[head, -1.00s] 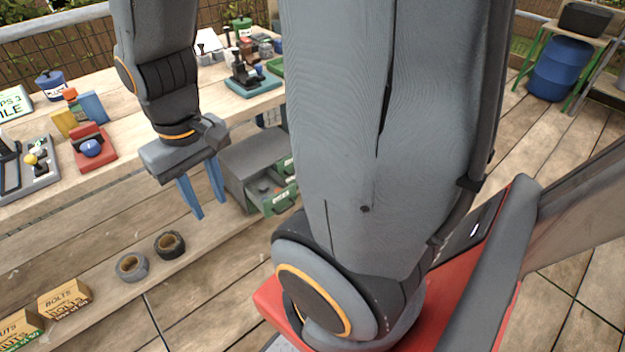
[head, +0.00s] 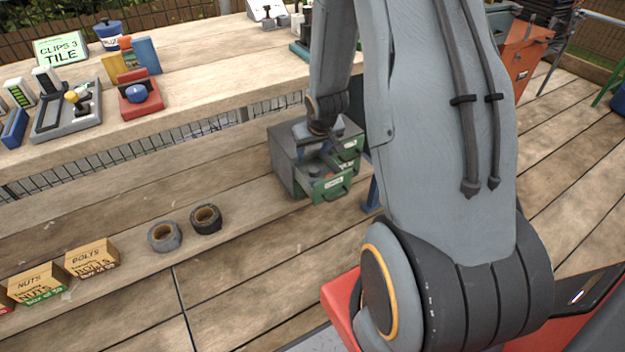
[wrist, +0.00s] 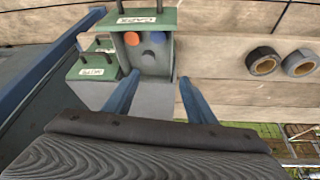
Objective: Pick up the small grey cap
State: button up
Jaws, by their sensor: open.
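The small grey cap (wrist: 148,59) lies in an open green drawer labelled CAPS (wrist: 170,20) in the wrist view. An orange cap (wrist: 131,38) and a blue cap (wrist: 158,37) lie in the same drawer. My gripper (wrist: 157,78) is open and empty, its two blue fingers pointing at the drawer on either side of the grey cap's line. In the head view my gripper (head: 316,152) is over the grey cabinet (head: 287,168) and its pulled-out green drawer (head: 333,190). The caps are too small to tell apart there.
Another green drawer (wrist: 92,70), labelled NUTS, is beside the CAPS drawer. Two tape rolls (head: 165,236) and boxes of nuts (head: 38,284) and bolts (head: 92,259) are on the lower boards. The workbench (head: 200,85) rises behind, close to the cabinet.

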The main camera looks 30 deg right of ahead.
jog(key=t+b, duration=0.1)
jog(key=b, duration=0.1)
send_near(314, 169)
jog(key=shift+a+x, duration=0.25)
jog(key=shift+x, duration=0.9)
jog(key=x, duration=0.3)
jog(key=b+x, duration=0.1)
jog(key=x, duration=0.2)
jog(key=shift+d, duration=0.2)
jog(key=shift+r, duration=0.1)
jog(key=shift+s, duration=0.1)
jog(key=c, duration=1.1)
